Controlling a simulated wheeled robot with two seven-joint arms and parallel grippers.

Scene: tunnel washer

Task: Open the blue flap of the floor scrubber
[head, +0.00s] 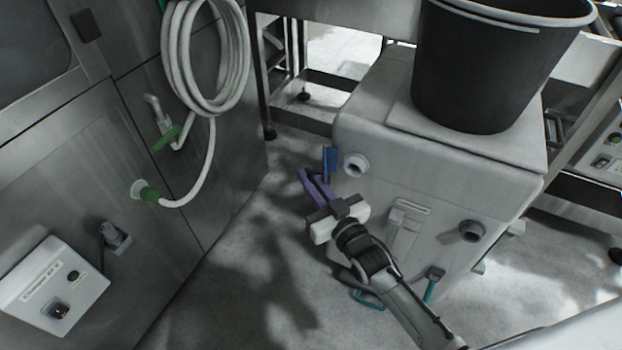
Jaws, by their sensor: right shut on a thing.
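The floor scrubber (410,185) appears to be the pale grey, box-like machine right of centre. The blue flap (331,160) is a small, narrow upright piece at its left side, by a round grey port. My right gripper (308,176) comes in from the lower right, with purple fingers pointing up and left, right by the flap. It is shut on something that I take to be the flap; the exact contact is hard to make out. The far side of the flap is hidden. My left gripper is not in view.
A large black bucket (497,65) stands on top of the machine. A steel wall at the left carries a coiled white hose (205,60) and a charger box (52,287). Metal frames stand behind. The floor (240,270) between wall and machine is clear.

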